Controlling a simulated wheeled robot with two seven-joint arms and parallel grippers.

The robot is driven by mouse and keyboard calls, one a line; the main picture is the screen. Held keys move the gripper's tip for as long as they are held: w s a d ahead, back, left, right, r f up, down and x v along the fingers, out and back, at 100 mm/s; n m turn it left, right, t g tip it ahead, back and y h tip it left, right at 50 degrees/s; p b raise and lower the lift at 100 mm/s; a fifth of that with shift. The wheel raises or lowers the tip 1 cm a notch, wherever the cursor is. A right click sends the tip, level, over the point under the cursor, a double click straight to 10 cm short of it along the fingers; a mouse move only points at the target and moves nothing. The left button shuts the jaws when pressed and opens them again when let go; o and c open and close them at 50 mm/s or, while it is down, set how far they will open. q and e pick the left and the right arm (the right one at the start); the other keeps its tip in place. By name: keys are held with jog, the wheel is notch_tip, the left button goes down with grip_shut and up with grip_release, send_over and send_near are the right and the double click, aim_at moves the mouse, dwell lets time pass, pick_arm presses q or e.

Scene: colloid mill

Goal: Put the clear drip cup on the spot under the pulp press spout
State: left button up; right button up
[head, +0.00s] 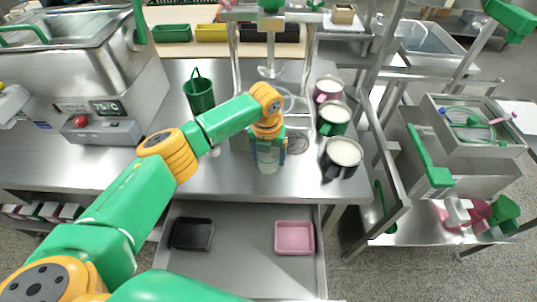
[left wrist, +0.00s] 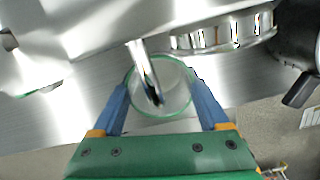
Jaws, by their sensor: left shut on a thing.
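The clear drip cup (head: 268,165) is upright just in front of the pulp press in the head view. My left gripper (head: 268,148) is shut on it. In the left wrist view its blue fingers (left wrist: 165,112) hold the cup (left wrist: 186,92) from both sides, and its round rim shows between them. The pulp press (head: 236,60) is a metal frame with a plunger. A shiny metal spout (left wrist: 147,68) crosses over the cup's opening in the left wrist view. I cannot tell whether the cup's base touches the counter. The spot is not clearly seen. My right gripper is not in view.
Pink (head: 328,90), green (head: 334,118) and black (head: 341,158) mugs stand right of the press. A green basket (head: 199,93) stands left. An open drawer below holds a black tray (head: 192,234) and a pink tray (head: 294,238). Counter left of the cup is clear.

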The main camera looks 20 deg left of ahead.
pick_arm(q)
jog(key=shift+f, duration=0.1)
jog(key=shift+f, duration=0.1)
jog(key=o, duration=1.2)
jog(key=r, duration=0.4)
jog(key=s+r, duration=0.1)
jog(key=r, duration=0.7)
jog(key=shift+s+d+r, duration=0.1)
jog(key=shift+s+r, duration=0.1)
jog(key=shift+s, duration=0.05)
jog(key=shift+f, duration=0.1)
